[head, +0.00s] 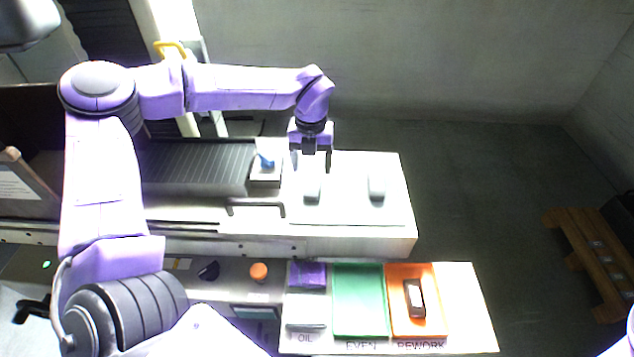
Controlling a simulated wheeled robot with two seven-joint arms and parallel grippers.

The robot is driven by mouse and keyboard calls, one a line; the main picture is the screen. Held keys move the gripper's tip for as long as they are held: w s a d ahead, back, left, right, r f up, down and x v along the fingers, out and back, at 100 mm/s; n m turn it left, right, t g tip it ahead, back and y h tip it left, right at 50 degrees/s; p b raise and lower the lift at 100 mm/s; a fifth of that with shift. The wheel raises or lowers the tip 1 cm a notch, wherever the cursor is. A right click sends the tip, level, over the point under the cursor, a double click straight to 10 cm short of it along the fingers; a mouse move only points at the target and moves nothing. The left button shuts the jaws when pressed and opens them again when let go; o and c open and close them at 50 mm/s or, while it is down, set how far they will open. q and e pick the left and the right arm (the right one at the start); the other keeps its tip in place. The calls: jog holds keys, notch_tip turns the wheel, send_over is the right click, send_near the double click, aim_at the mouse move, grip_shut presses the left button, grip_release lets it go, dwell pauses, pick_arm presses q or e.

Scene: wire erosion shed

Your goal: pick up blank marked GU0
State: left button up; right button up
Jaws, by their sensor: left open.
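My left gripper (311,165) is open and empty, its fingers pointing down over the white worktop (350,225). A small pale block (312,191) stands on the worktop just below and in front of the fingers, apart from them as far as I can tell. A second pale block (377,188) stands to its right. Another block, grey and dark-edged (414,298), lies in the orange REWORK tray (436,318). No GU0 marking is readable on any block, so I cannot tell which one carries it. My right gripper is not in view.
A green EVEN tray (358,300), a purple item (307,275) and an OIL-labelled spot share the front board. An orange knob (259,271) sits left of them. A blue item (266,162) stands on a small white stand left of my gripper. A wooden bench (590,255) is far right.

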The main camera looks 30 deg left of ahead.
aim_at(313, 183)
pick_arm(q)
jog(key=f, duration=0.2)
jog(key=f+p, duration=0.1)
jog(key=f, duration=0.1)
jog(key=f+p, duration=0.1)
jog(key=f, duration=0.1)
jog(key=shift+w+f, duration=0.25)
jog(key=shift+f, duration=0.05)
jog(key=shift+s, duration=0.1)
grip_shut()
